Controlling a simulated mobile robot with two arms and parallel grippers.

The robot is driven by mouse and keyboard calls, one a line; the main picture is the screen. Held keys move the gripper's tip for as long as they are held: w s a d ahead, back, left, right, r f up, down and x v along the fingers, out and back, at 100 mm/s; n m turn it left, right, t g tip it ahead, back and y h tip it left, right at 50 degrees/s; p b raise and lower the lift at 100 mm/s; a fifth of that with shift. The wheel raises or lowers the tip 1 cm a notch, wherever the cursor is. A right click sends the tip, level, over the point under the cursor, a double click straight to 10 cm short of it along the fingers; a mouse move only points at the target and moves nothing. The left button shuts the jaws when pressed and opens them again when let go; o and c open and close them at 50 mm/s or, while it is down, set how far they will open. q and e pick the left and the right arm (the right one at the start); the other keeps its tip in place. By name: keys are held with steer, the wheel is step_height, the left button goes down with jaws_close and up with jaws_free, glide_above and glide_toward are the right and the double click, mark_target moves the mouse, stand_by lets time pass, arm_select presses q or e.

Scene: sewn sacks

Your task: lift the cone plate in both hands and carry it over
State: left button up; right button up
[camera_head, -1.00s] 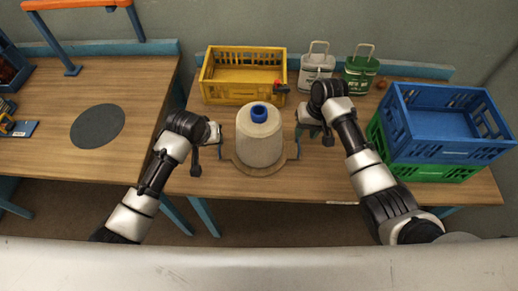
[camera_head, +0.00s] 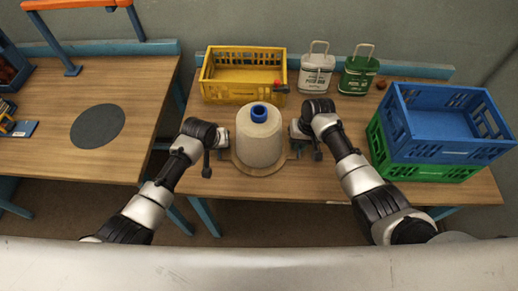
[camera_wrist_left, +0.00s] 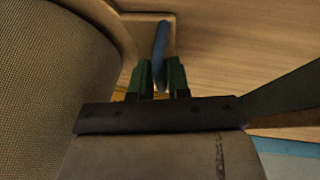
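The cone plate (camera_head: 262,169) is a round wooden plate with a handle at each side, lying on the table's front part. A large beige thread cone (camera_head: 259,140) with a blue tip stands upright on it. My left gripper (camera_head: 226,146) is at the plate's left handle. In the left wrist view its two green fingers (camera_wrist_left: 160,80) stand close on both sides of a blue handle bar (camera_wrist_left: 161,45), with hardly any gap. The cone fills that view's left side. My right gripper (camera_head: 295,143) is at the right handle; its fingertips are mostly hidden.
A yellow crate (camera_head: 243,95) stands behind the cone. A white can (camera_head: 316,75) and a green can (camera_head: 357,76) stand back right. A blue crate (camera_head: 445,150) on a green crate (camera_head: 440,172) is at right. The left table has a clear dark round mat (camera_head: 97,126).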

arm_select(q)
jaws_close()
arm_select(e)
jaws_close()
